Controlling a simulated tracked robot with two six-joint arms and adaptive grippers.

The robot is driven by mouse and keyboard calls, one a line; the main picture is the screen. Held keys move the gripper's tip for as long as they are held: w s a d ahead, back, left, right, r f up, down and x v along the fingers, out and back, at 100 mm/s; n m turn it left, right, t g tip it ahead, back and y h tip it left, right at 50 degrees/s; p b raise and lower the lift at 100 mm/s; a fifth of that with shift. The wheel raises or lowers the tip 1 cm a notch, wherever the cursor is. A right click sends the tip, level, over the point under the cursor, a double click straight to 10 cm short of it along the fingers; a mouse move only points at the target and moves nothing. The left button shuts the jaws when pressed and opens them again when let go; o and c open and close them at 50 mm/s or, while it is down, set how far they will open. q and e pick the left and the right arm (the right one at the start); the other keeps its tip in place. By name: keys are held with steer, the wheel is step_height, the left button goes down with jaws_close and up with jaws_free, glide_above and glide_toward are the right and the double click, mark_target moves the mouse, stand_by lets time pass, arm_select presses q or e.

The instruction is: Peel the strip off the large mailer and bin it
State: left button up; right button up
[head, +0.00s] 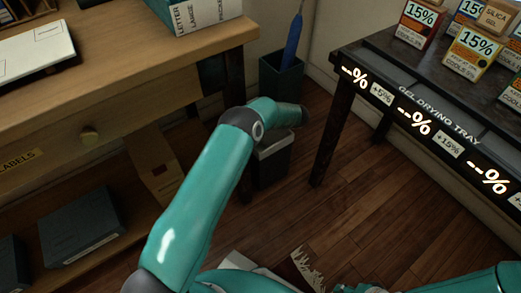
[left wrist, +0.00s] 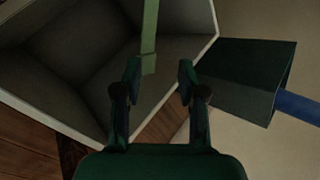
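My left arm reaches over a small bin with a pale rim (head: 274,146), standing on the floor between the desk and the tray table. My left gripper (left wrist: 159,72) is open over the bin's mouth in the left wrist view. A pale green strip (left wrist: 150,35) shows between and beyond its fingertips, against the bin's inside (left wrist: 80,50); I cannot tell whether it touches a finger. A white flat item (head: 30,50) lies on the desk at left; I cannot tell if it is the large mailer. My right arm shows at the bottom right; its gripper is not clearly visible.
A dark green holder (head: 281,78) with a blue rolled item (head: 293,40) stands behind the bin, close beside it in the left wrist view (left wrist: 240,80). The desk (head: 150,60) is left, the gel drying tray (head: 430,110) right. Wooden floor (head: 360,215) lies between.

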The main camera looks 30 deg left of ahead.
arm_select(q)
steer(key=shift+o, duration=0.6)
steer(key=shift+d+r, duration=0.1)
steer(key=v, duration=1.1)
steer(key=shift+s+d, duration=0.15)
steer(key=shift+d, duration=0.1)
steer(key=shift+r, duration=0.1)
